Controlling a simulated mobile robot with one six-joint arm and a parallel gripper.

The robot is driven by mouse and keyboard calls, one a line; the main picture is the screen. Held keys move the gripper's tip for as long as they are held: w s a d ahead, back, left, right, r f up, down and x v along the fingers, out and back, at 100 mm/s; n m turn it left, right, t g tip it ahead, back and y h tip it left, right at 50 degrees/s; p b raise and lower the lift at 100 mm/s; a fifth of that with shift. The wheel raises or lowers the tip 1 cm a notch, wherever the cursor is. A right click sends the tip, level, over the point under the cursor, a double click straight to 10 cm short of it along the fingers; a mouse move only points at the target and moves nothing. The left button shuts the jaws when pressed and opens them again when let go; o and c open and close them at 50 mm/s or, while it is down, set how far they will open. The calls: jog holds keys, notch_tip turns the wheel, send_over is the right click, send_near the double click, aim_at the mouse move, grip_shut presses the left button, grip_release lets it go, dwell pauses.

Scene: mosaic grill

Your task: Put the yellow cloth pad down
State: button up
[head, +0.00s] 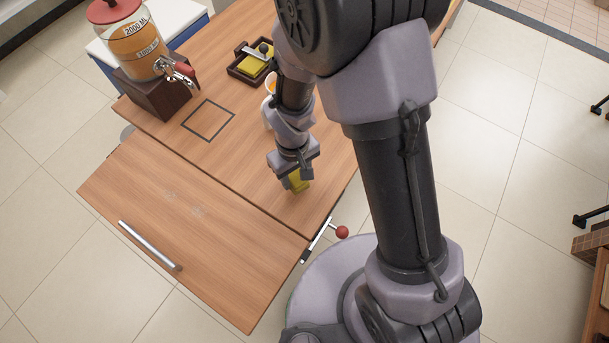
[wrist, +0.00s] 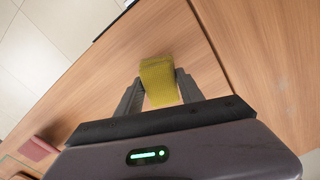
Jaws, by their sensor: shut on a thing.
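The yellow cloth pad (wrist: 158,80) is between the two fingers of my gripper (wrist: 158,92) in the wrist view. In the head view my gripper (head: 296,178) points down over the near right part of the wooden table, with the pad (head: 299,180) at its tips. The gripper is shut on the pad. I cannot tell whether the pad's lower edge touches the wood. My arm hides part of the table behind it.
A dark tray (head: 234,73) with another yellow piece stands at the back. A drink dispenser (head: 136,45) stands back left, near a dark square outline (head: 208,120). A lower wooden panel with a metal handle (head: 150,245) lies in front. A red-knobbed lever (head: 342,232) sticks out at right.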

jog(key=shift+w+d+f, duration=0.25)
jog(key=shift+w+d, duration=0.65)
jog(key=shift+d, duration=0.3)
notch_tip(320, 180, down, 3)
jog(key=shift+r+b, duration=0.1)
jog(key=shift+b, duration=1)
jog(key=shift+w+f, duration=0.1)
jog(key=shift+f, duration=0.3)
jog(key=shift+r, duration=0.2)
jog(key=shift+f, duration=0.15)
jog(key=o, duration=1.3)
